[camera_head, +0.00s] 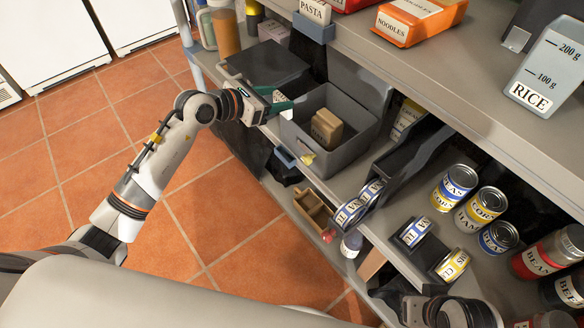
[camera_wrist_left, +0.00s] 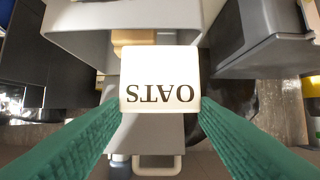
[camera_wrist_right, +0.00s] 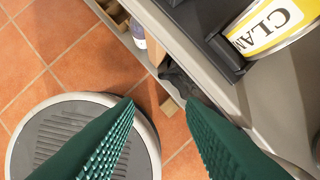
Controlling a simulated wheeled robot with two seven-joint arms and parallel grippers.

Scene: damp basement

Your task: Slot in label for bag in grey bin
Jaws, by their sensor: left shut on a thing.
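My left gripper (camera_head: 281,105) is shut on a white label reading OATS (camera_wrist_left: 160,95), held between its green fingertips and upside down in the left wrist view. In the head view the gripper is at the left side of the open grey bin (camera_head: 352,150), and the label is hard to make out there. A brown bag (camera_head: 326,128) stands inside the bin; part of it shows behind the label in the left wrist view (camera_wrist_left: 135,38). A blue-grey holder (camera_head: 285,157) is at the shelf edge below the bin. My right gripper (camera_wrist_right: 160,108) is open and empty.
A dark lidded bin (camera_head: 268,65) stands beyond the grey bin. A black sloping rack (camera_head: 405,165) and several cans (camera_head: 455,188) are to the right. The upper shelf (camera_head: 440,75) overhangs the bins. The tiled floor (camera_head: 220,215) at left is clear.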

